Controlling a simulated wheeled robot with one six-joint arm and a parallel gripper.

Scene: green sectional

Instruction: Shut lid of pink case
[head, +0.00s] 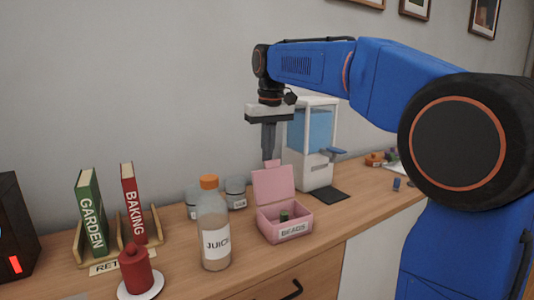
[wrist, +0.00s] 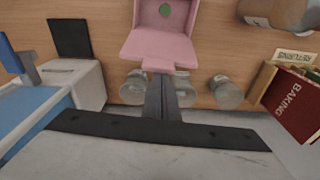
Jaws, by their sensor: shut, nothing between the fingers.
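The pink case (head: 285,228), labelled BEADS, stands on the wooden counter with its lid (head: 272,184) raised and leaning back. A small dark green object (head: 284,215) is inside. In the wrist view the open case (wrist: 142,14) is at the top, with its lid (wrist: 158,48) and the lid's tab (wrist: 157,66) towards the fingers. My gripper (head: 269,157) is shut and empty, pointing down at the top edge of the lid. In the wrist view its fingertips (wrist: 160,78) are right by the tab; I cannot tell whether they touch.
A juice bottle (head: 214,235) stands left of the case. Grey jars (head: 235,193) are behind, and a dispenser (head: 316,165) with a dark mat (head: 328,194) is to the right. Books (head: 133,203) and a red canister (head: 136,270) stand farther left. Bare counter lies right of the case.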

